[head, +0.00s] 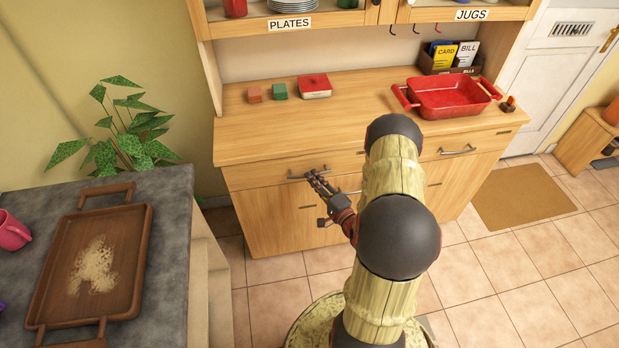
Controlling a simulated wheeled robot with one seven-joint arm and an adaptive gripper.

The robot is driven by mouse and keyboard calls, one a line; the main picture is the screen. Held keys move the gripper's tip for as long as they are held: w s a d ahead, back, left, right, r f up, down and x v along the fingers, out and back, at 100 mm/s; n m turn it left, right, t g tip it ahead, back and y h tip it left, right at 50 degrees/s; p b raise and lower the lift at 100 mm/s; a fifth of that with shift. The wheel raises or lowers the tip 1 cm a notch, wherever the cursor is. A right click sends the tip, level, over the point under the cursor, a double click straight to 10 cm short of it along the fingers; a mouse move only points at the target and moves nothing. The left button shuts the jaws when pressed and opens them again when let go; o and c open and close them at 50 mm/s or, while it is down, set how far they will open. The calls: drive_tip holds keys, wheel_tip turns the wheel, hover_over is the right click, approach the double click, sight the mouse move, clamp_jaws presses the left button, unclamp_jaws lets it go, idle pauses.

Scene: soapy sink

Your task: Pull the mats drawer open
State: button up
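A wooden dresser has a left drawer (263,178) under its worktop, with a grey bar handle (298,176). A second drawer on the right has its own bar handle (458,151). I see no mats label on either, so I cannot tell which is the mats drawer. Both fronts look flush and closed, though my arm covers part of the middle. My gripper (318,181) is at the right end of the left handle, touching or very close to it. The fingers are too small to tell whether they are open or shut on the handle.
A red baking dish (450,98), small blocks (279,91) and a red box (314,87) stand on the dresser top. A stone counter with a wooden tray (45,285) is at left, beside a plant (120,140).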

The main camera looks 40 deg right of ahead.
drive_tip(key=shift+w+d, duration=0.2)
drive_tip(key=shift+w, duration=1.1)
drive_tip(key=shift+c, duration=0.9)
clamp_jaws()
